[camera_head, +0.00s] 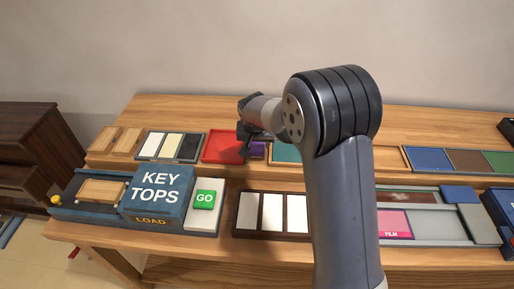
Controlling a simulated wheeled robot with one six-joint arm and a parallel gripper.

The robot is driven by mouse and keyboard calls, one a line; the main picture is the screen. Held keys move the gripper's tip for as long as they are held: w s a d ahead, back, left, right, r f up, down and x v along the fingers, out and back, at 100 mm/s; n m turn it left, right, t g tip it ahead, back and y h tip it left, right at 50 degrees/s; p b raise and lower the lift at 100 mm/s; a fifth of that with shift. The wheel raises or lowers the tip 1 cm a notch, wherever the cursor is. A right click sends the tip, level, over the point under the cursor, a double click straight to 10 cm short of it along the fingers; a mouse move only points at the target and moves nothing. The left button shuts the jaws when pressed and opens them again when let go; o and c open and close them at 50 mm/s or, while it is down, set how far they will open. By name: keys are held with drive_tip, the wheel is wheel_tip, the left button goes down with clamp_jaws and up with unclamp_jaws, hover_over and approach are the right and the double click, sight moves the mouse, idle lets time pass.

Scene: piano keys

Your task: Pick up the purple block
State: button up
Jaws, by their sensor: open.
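A purple block (259,149) lies on the upper shelf of the wooden bench, at the right end of a red tray (222,147). Only part of it shows, as my gripper and wrist cover its left side. My gripper (243,153) is over the red tray, just left of the purple block, pointing down. It is open. The fingertips are small and dark here, and I cannot tell whether they touch anything.
A blue box (157,193) marked KEY TOPS with a green GO button (206,197) stands at front left. A teal panel (286,152) lies right of the purple block. White keys (272,212) lie in front. My arm hides the bench's middle right.

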sight(257, 146)
drive_tip(key=shift+x, duration=1.65)
drive_tip(key=shift+c, duration=0.4)
drive_tip(key=shift+r, duration=0.1)
drive_tip(key=c, duration=0.6)
drive_tip(key=shift+o, duration=0.2)
drive_tip(key=shift+w, duration=0.1)
